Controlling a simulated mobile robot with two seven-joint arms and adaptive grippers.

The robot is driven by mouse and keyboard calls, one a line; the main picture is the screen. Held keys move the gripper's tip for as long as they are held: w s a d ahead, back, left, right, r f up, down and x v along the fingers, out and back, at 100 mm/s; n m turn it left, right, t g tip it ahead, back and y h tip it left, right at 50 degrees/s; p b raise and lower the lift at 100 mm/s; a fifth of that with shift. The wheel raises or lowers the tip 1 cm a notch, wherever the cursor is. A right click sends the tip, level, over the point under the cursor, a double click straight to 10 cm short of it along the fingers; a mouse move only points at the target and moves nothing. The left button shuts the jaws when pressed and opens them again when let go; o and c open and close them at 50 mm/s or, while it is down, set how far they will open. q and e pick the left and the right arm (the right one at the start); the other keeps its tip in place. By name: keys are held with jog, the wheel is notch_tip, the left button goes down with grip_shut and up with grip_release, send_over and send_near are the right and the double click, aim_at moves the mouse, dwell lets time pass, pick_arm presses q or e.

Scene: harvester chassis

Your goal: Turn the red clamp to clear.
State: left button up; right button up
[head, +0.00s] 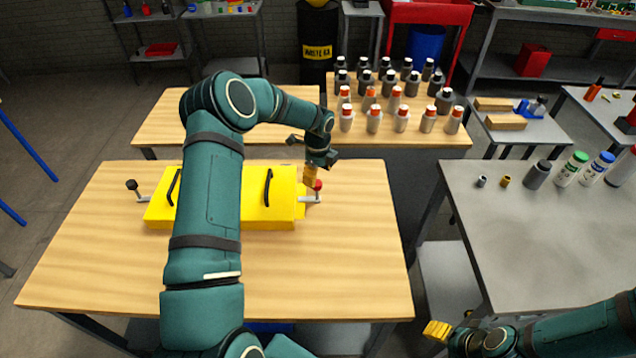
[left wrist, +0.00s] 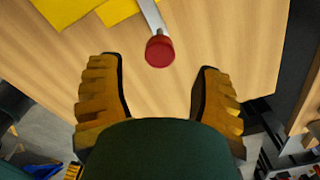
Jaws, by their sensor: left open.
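The red clamp shows as a red knob (head: 318,185) on a grey lever at the right end of the yellow chassis (head: 283,205). In the left wrist view the red knob (left wrist: 159,51) is at upper middle, its grey arm reaching up to the yellow body (left wrist: 65,8). My left gripper (head: 310,176) is over the chassis's right end, close by the knob. Its two yellow fingers are open, and the knob lies ahead of the gap between them (left wrist: 159,75), apart from both. My right gripper (head: 437,330) is at the lower right, away from the chassis; its opening is unclear.
A black-knobbed clamp (head: 131,185) is at the chassis's left end. The chassis has black handles, and my left arm covers part of it. The wooden table (head: 340,270) is clear in front. Bottles crowd the table behind; a grey table (head: 540,240) stands right.

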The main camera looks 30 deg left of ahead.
aim_at(318, 182)
pick_arm(q)
jog(key=shift+f, duration=2.15)
grip_shut()
